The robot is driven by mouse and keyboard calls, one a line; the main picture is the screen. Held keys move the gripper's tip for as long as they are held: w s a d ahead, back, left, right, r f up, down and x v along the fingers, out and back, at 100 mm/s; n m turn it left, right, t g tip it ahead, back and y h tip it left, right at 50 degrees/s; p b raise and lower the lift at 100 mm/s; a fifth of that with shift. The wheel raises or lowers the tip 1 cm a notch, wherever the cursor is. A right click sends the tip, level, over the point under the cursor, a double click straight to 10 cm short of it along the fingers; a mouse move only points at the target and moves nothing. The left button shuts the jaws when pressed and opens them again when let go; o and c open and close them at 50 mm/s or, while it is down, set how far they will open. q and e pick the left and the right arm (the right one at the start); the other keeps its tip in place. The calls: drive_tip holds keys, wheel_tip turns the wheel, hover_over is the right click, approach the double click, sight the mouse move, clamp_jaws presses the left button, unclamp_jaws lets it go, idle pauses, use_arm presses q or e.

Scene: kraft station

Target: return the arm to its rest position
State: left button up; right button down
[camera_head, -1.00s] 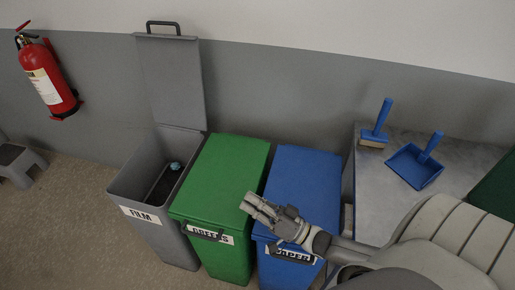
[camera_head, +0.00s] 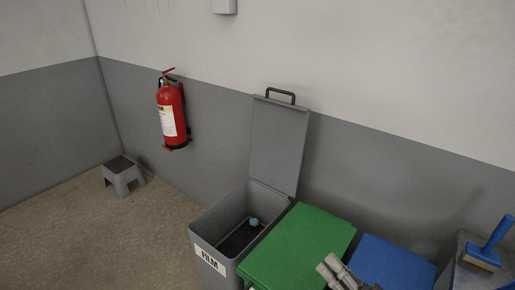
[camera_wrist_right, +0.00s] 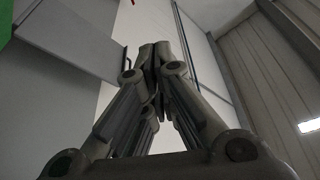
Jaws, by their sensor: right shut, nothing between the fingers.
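My right gripper (camera_head: 331,268) shows at the bottom edge of the head view, in front of the green and blue bins. In the right wrist view its fingers (camera_wrist_right: 156,52) are closed together with nothing between them. Most of the right arm is below the head view's frame. My left gripper is not in view.
The grey film bin (camera_head: 210,262) stands open, its lid (camera_head: 278,148) raised, a small teal ball (camera_head: 254,222) inside. The green bin (camera_head: 298,248) and blue bin (camera_head: 392,266) are shut. A blue brush (camera_head: 490,246), fire extinguisher (camera_head: 172,115) and step stool (camera_head: 123,177) also show.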

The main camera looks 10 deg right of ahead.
drive_tip(key=s+a+f+n+g+h, duration=0.2)
drive_tip(key=a+f+g+h, duration=0.35)
drive_tip(key=f, duration=0.45)
drive_tip(key=s+d+f+n+g+h, duration=0.1)
drive_tip(key=s+g+h, duration=0.1)
drive_tip(key=s+g, duration=0.4)
drive_tip(key=s+f+n+g+h, duration=0.1)
drive_tip(key=s+f+g+h, duration=0.15)
drive_tip(key=s, duration=0.65)
wheel_tip(320, 180, down, 25)
drive_tip(key=g, duration=0.2)
drive_tip(key=s+d+f+g, duration=0.1)
drive_tip(key=s+d+f, duration=0.2)
drive_tip(key=s+f, duration=1.3)
drive_tip(key=shift+s+f, duration=0.3)
drive_tip(key=shift+s, duration=0.55)
